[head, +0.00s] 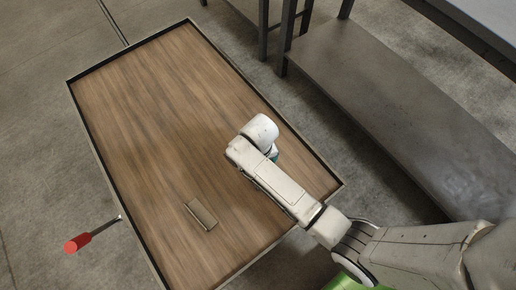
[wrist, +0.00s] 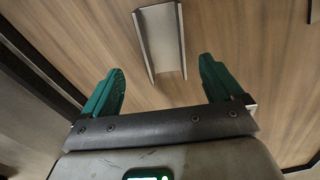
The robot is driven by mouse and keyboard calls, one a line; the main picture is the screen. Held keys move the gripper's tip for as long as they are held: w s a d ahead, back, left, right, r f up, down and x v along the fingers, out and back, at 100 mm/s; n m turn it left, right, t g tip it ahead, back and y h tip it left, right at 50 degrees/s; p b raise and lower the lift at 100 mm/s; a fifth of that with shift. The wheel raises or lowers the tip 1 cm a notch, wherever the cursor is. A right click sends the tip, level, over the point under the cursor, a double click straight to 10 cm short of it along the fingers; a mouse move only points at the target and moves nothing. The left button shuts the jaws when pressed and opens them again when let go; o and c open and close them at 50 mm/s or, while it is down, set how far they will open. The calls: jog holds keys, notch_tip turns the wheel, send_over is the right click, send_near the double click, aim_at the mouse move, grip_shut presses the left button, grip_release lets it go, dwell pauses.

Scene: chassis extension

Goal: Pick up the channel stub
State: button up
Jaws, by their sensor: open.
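The channel stub (head: 201,214) is a short grey-brown metal channel lying on the wooden tray surface, in its lower part in the head view. In the wrist view the channel stub (wrist: 161,40) lies ahead of the fingers, its long axis running roughly away from me. My gripper (wrist: 162,82) has two green fingers, spread open with nothing between them. The stub's near end is close to the line between the fingertips, in the picture. In the head view the gripper is mostly hidden under my white arm, up and right of the stub.
The wooden tray (head: 150,75) has a raised dark rim and is otherwise bare. A grey metal bench (head: 400,120) stands to its right. A red-handled tool (head: 78,243) is at the tray's left outside edge. Concrete floor surrounds the tray.

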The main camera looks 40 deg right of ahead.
jog(key=shift+s+a+f+b, duration=0.15)
jog(key=shift+f+b, duration=0.5)
jog(key=shift+f, duration=1.15)
jog(key=shift+w+a+f+b, duration=0.15)
jog(key=shift+f+b, duration=0.5)
jog(key=shift+f, duration=1.1)
jog(key=shift+s, duration=0.1)
jog(key=c, duration=1.5)
jog(key=shift+c, duration=0.4)
jog(key=shift+r, duration=0.15)
